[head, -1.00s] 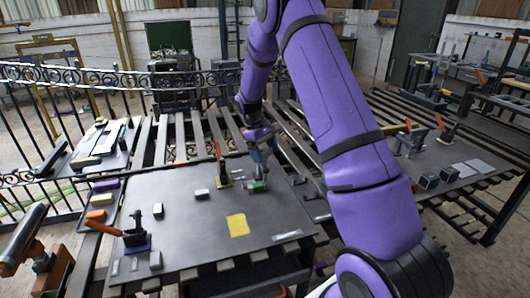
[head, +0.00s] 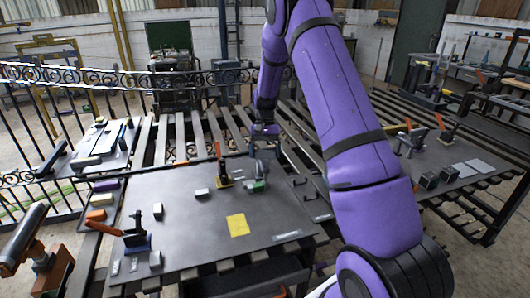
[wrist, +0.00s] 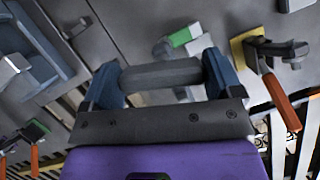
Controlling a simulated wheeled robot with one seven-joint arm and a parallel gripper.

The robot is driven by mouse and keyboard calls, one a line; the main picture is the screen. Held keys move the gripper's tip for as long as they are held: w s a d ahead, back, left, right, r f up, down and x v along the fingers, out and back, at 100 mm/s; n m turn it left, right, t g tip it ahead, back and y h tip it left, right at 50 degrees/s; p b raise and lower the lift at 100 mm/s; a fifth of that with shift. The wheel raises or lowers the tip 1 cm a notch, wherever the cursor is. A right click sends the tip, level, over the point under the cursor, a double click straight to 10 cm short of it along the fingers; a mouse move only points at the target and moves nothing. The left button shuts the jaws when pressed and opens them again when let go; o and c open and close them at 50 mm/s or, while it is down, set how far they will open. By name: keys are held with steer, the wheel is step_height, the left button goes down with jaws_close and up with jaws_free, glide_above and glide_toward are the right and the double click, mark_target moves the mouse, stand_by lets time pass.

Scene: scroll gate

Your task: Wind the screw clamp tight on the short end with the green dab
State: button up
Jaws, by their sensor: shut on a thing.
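My gripper (wrist: 162,76) is shut on a thick grey bar (wrist: 160,74), which lies across between its two blue fingers in the wrist view. I cannot tell whether this bar is the screw clamp's handle. The green dab (wrist: 180,38) shows just beyond the bar, on a small pale piece (wrist: 197,43). In the head view the green dab (head: 252,186) is low on the board, under my gripper (head: 264,150). A grey upright part (head: 260,170) stands there between them. The contact around the dab is too small to make out.
A clamp with an orange handle on a yellow base (head: 224,182) stands close left of the work; the wrist view shows it right (wrist: 252,52). Another orange-handled clamp (head: 136,238) stands front left. A yellow sheet (head: 238,225) and small blocks lie on the dark board (head: 190,225).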

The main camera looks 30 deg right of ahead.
steer(key=shift+w+r+m+t, duration=0.15)
steer(key=shift+m+t, duration=0.15)
steer(key=shift+m, duration=0.7)
steer(key=shift+y, duration=0.3)
steer(key=o, duration=0.7)
steer(key=shift+o, duration=0.2)
steer(key=v, duration=1)
steer(key=shift+r, duration=0.35)
steer(key=shift+d, duration=0.15)
